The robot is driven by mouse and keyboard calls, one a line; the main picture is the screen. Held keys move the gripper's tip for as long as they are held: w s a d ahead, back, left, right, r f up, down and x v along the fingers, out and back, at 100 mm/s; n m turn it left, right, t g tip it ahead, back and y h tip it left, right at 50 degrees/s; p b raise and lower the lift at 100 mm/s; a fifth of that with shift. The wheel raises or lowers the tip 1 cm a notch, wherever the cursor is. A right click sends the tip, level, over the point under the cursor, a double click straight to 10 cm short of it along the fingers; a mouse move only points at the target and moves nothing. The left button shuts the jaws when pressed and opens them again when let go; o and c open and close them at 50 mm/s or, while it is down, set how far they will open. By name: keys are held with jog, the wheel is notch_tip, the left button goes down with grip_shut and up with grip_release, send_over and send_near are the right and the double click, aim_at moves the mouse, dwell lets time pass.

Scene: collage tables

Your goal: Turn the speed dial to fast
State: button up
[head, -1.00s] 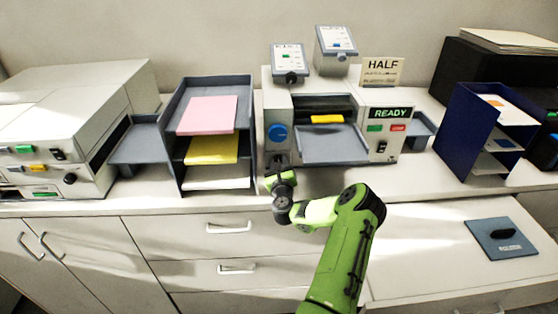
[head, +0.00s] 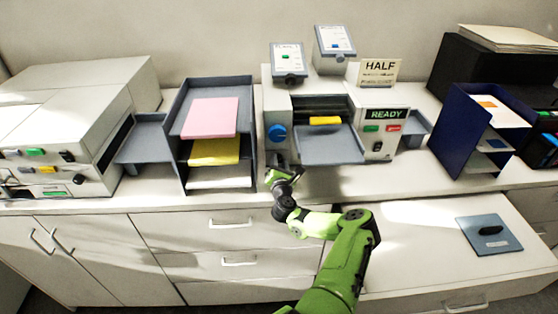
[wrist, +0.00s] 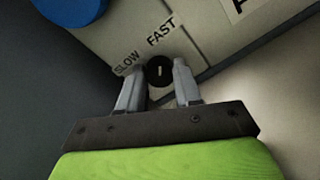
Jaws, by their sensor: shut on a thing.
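The speed dial (wrist: 159,71) is a small black round knob with a short white mark, on the pale front of the machine (head: 276,100). The label SLOW (wrist: 127,63) is at its upper left and FAST (wrist: 160,32) is above it. The white mark stands nearly upright in the wrist view, roughly toward FAST; its exact pointing end is hard to tell. My gripper (wrist: 161,66) has one finger on each side of the dial and is shut on it. In the head view my gripper (head: 279,164) hides the dial at the machine's lower left.
A large blue knob (head: 276,133) sits just above the dial. The machine's grey tray (head: 330,146) juts out at the right. A grey paper rack (head: 248,150) stands close on the left. A READY display (head: 387,114) is farther right.

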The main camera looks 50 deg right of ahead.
jog(key=shift+m, duration=0.5)
jog(key=o, duration=1)
jog(key=shift+o, duration=0.2)
jog(key=b+v, duration=0.1)
jog(key=v, duration=1)
jog(key=shift+s+a+f, duration=0.1)
jog(key=shift+f, duration=0.05)
jog(key=shift+s+a, duration=0.3)
